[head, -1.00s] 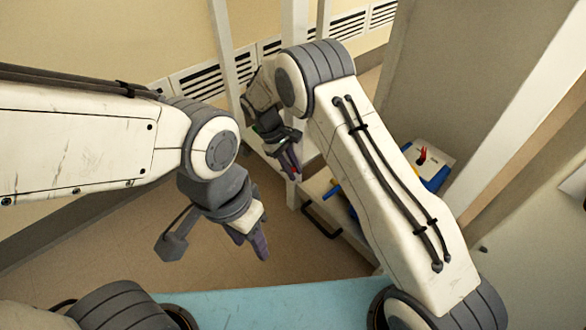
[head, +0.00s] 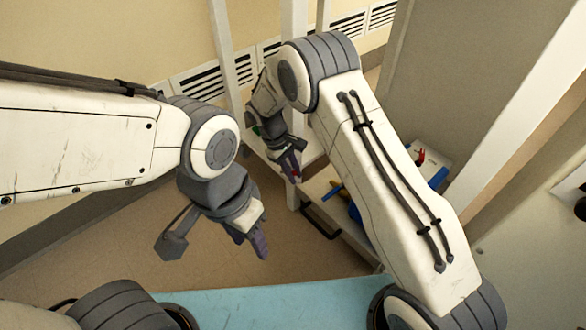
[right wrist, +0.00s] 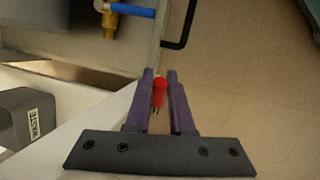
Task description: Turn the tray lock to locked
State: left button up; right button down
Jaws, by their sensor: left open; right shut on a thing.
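My right gripper (head: 291,172) is at the white upright post by the cart. In the right wrist view its purple fingers (right wrist: 160,88) are closed on a small red handle (right wrist: 159,92), which looks like the tray lock's. The handle stands beside a white edge, and its base is mostly hidden by the fingers, so I cannot tell the lock's position. The red also shows between the fingertips in the head view (head: 293,170). My left gripper (head: 259,238) hangs open and empty above the floor, well apart from the lock.
A pale cart or drawer (head: 318,188) with a black bar handle (head: 320,222) stands beside the right gripper. A brass valve (right wrist: 109,22) with a blue lever (right wrist: 134,9) lies in it. A grey waste bin (right wrist: 30,118) is at left. A blue-green surface (head: 270,305) is in front.

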jog(key=shift+s+d+f+t+y+p, duration=0.25)
jog(key=shift+s+t+y+p, duration=0.15)
jog(key=shift+t, duration=0.2)
jog(key=shift+f+t, duration=0.3)
jog(key=shift+f, duration=0.1)
jog(key=shift+s+d+f+m+t+y+b, duration=0.15)
jog(key=shift+f+t+y+b, duration=0.55)
jog(key=shift+b, duration=1.7)
jog(key=shift+s+d+f+m+t+y+b, duration=0.15)
jog(key=shift+f+t+y+b, duration=0.5)
jog(key=shift+b, duration=1.7)
jog(key=shift+a+r, duration=0.1)
jog(key=shift+r, duration=0.1)
jog(key=c, duration=0.8)
grip_release()
